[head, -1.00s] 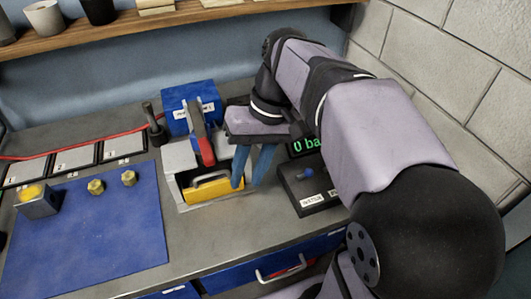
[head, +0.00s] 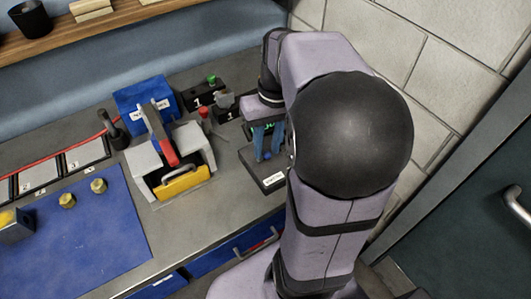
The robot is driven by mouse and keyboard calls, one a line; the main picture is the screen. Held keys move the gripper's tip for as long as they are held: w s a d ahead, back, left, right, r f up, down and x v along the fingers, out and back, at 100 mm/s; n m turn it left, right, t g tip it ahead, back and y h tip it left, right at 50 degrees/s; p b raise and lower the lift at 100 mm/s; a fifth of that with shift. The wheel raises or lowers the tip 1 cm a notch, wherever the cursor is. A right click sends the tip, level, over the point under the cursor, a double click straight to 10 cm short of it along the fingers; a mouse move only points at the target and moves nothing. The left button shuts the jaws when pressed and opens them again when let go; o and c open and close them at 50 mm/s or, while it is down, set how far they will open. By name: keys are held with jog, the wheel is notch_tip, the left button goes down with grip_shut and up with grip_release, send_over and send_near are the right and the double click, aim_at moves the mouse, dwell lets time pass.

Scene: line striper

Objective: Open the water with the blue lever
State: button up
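The blue lever (head: 266,156) sits on top of a black valve box (head: 248,158) with a white label (head: 273,180), right of the yellow-and-grey machine. My gripper (head: 267,150) points down over this box, its two blue fingers apart on either side of the lever. Whether the fingertips touch the lever cannot be told. A dark display with green digits (head: 270,129) stands behind the fingers and is mostly hidden by them. My arm hides the right side of the box.
The grey-and-yellow machine (head: 183,184) with a red-tipped handle stands left of the gripper. Black blocks (head: 203,95) and a red-topped item (head: 204,112) stand behind. A blue mat (head: 85,235) with brass nuts lies left. A drawer handle (head: 262,244) juts out at the front.

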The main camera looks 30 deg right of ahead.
aim_at(265, 153)
jog(key=shift+a+f, duration=0.2)
jog(key=shift+f, duration=1.85)
grip_shut()
